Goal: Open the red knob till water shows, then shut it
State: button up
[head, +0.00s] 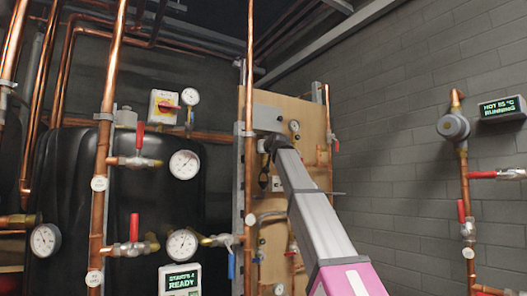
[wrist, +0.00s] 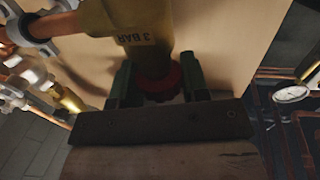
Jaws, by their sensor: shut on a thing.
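The red knob (wrist: 152,84) shows in the wrist view at the end of a brass valve body (wrist: 140,25) marked "3 BAR". My gripper (wrist: 158,80) has its two green fingers on either side of the knob and is shut on it. In the head view my gripper (head: 268,150) reaches the wooden board, and the knob is hidden behind my gripper and arm. I see no water in either view.
The wooden board (head: 308,115) carries pipes and gauges. A vertical copper pipe (head: 250,60) runs close to the left of my gripper. Red-handled valves (head: 134,228) and dials (head: 184,165) stand further left.

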dwell(0.3)
jog(key=o, duration=0.9)
jog(key=v, duration=1)
jog(key=shift+s+d, duration=0.15)
jog(key=shift+s, duration=0.2)
